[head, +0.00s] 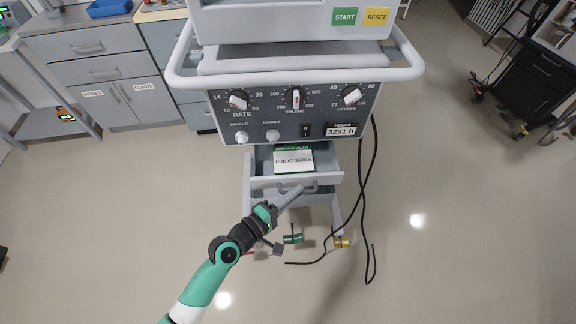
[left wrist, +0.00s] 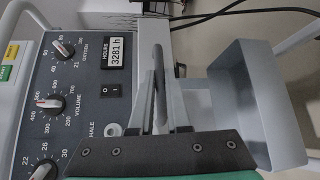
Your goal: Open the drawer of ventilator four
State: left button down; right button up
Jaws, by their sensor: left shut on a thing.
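The ventilator's drawer (head: 262,183) sticks out below the control panel and stands open. A card reading "DUE AT 3500 h" (head: 294,162) shows inside it. The drawer handle (head: 311,187) is a grey bar on its front. My left gripper (head: 298,190) reaches it from below left and is shut on the handle. In the left wrist view, its fingers (left wrist: 158,60) close around the dark handle bar (left wrist: 160,85). The ventilator's panel (head: 270,110) reads "3281 h"; no unit number is readable. My right gripper is not in view.
A black cable (head: 366,200) hangs at the ventilator's right and lies on the floor. Green (head: 293,239) and yellow (head: 342,242) tags sit low near the base. Grey cabinets (head: 100,75) stand at back left, a dark cart (head: 540,75) at right.

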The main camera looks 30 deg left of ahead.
pick_arm(q)
jog(key=shift+s+d, duration=0.35)
jog(key=shift+s, duration=0.1)
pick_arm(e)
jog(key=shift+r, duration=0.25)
pick_arm(q)
jog(key=c, duration=0.9)
grip_release()
jog(key=shift+a, duration=0.1)
jog(key=v, duration=1.1)
jog(key=shift+s, duration=0.3)
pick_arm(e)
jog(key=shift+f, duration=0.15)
